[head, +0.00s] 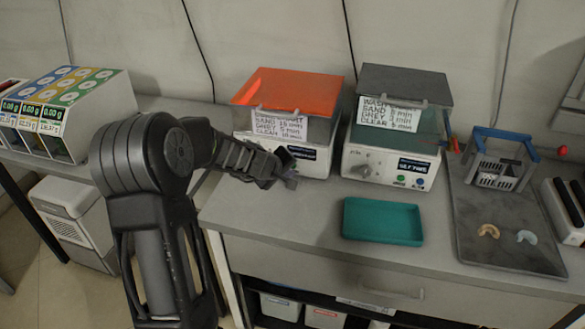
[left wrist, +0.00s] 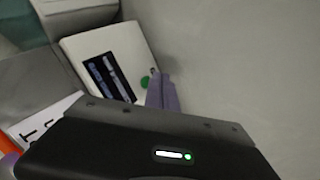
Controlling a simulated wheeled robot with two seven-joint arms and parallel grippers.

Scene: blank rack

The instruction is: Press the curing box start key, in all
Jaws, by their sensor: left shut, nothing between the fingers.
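The curing box, with an orange lid (head: 290,90), stands at the back of the bench, its white front partly behind my arm. A card with times hangs on its front. My left gripper (head: 288,180) is shut and empty, just in front of the right part of the box's front panel. In the left wrist view, the white panel (left wrist: 120,45) shows a dark display (left wrist: 108,78) and a green round key (left wrist: 145,81). The shut fingertips (left wrist: 155,75) are right beside the key; I cannot tell whether they touch it. My right gripper is not in view.
A grey-lidded wash box (head: 390,165) stands to the right. A teal tray (head: 383,222) lies in front of it. A dark mat (head: 500,245) with a blue-handled rack and small curved pieces is further right. Bench is clear left of the tray.

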